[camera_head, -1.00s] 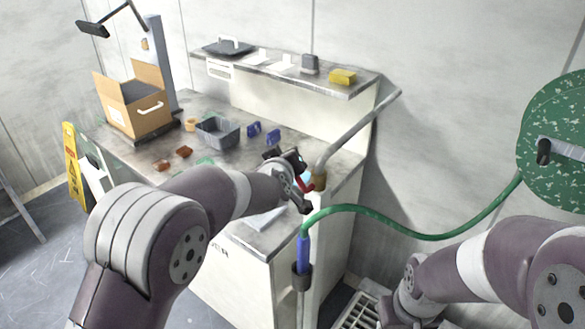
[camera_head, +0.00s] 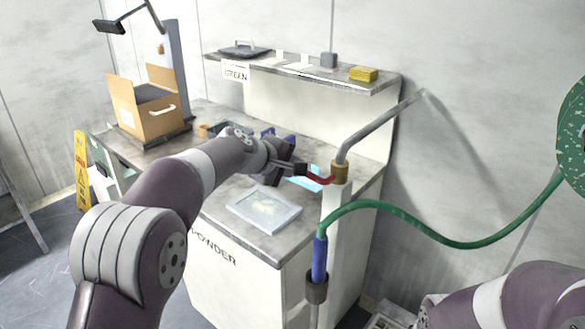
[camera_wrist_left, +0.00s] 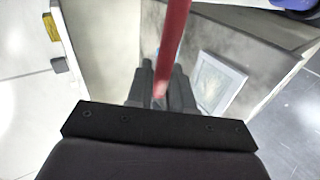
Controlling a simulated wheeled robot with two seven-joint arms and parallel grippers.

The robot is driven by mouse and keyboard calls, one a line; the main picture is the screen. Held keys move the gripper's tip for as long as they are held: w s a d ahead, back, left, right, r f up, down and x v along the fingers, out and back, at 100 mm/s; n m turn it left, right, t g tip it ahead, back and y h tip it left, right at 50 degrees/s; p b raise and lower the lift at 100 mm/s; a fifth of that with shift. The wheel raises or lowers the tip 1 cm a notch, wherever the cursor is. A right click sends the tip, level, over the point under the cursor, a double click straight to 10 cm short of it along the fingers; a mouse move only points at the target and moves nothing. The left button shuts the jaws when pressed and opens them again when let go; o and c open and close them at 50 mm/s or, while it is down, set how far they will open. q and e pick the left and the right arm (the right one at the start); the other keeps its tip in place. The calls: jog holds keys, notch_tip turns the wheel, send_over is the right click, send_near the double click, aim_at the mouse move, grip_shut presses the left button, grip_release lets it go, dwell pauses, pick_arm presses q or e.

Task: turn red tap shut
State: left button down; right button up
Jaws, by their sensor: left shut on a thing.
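The red tap (camera_head: 318,179) is a red lever on a brass fitting (camera_head: 340,173) at the foot of a grey pipe, by the bench's right end. My left gripper (camera_head: 300,169) is at the lever's left end, shut on it. In the left wrist view the red tap lever (camera_wrist_left: 175,35) runs up from between the fingers of my left gripper (camera_wrist_left: 160,85). The fingers hide the lever's held end. My right arm shows at the lower right in the head view, but its gripper is out of view.
A green hose (camera_head: 430,232) with a blue nozzle (camera_head: 319,258) hangs right of the bench. A framed pale panel (camera_head: 264,208) lies on the bench top near the left arm. A cardboard box (camera_head: 145,110) stands at the back left. A shelf (camera_head: 300,72) spans the back.

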pick_arm(q)
jog(key=shift+f+n+g, duration=0.3)
jog(key=shift+f, duration=0.25)
jog(key=shift+h, duration=0.3)
jog(key=c, duration=1.2)
grip_release()
jog(key=shift+o, duration=0.2)
jog(key=shift+a, duration=0.1)
jog(key=b+v, duration=0.1)
jog(key=v, duration=1.1)
jog(key=shift+s+b, duration=0.25)
jog(key=shift+b, duration=0.05)
jog(key=shift+a+r, duration=0.1)
jog(key=shift+r, duration=0.05)
